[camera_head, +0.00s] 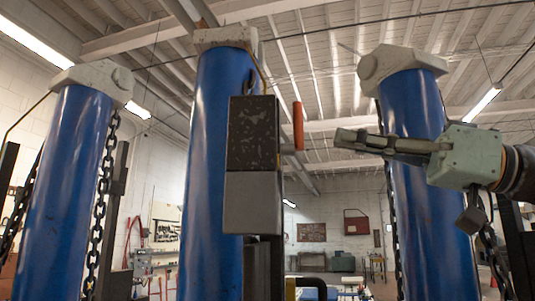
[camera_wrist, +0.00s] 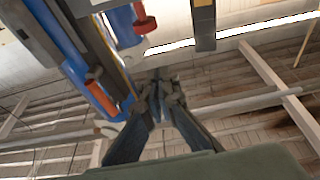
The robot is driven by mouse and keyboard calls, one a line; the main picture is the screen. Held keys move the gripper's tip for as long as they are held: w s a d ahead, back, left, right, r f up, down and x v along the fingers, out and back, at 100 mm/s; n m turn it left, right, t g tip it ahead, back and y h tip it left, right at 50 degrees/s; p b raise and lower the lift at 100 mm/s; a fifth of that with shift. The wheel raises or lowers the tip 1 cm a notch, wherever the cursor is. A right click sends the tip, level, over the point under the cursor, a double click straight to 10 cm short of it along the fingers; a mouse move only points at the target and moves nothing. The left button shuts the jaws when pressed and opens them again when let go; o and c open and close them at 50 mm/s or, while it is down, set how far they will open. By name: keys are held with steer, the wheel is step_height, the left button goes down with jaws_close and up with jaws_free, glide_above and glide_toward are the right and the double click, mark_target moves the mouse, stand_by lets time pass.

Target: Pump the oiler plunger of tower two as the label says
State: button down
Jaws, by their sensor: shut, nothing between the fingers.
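Three blue towers stand in the head view; the middle tower (camera_head: 207,170) carries a dark box (camera_head: 253,133) with a lighter grey lower part (camera_head: 252,203). An upright orange handle (camera_head: 298,125) stands off the box's right side, next to a short grey stub (camera_head: 288,149). My gripper (camera_head: 340,139) points left at about the handle's height, its shut fingertips a little right of it in the picture, apart from it. In the wrist view my shut, empty fingers (camera_wrist: 162,85) point upward; an orange part (camera_wrist: 101,98) and a red knob (camera_wrist: 144,23) lie left of them. I see no readable label.
The left tower (camera_head: 65,190) and right tower (camera_head: 425,190) have hanging chains (camera_head: 102,200) beside them. The right tower stands behind my gripper in the picture. Open air shows between the middle and right towers. A workshop wall and cabinets (camera_head: 341,261) are far behind.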

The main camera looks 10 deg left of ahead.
steer(key=shift+w+a+r+y, duration=0.2)
steer(key=shift+w+r+y, duration=0.1)
steer(key=shift+w, duration=0.15)
steer(key=s+p+x, duration=0.1)
steer(key=p+x, duration=0.2)
steer(key=x, duration=0.7)
steer(key=f, duration=0.2)
steer(key=f+b, duration=0.1)
steer(key=f, duration=0.1)
steer(key=shift+w, duration=0.4)
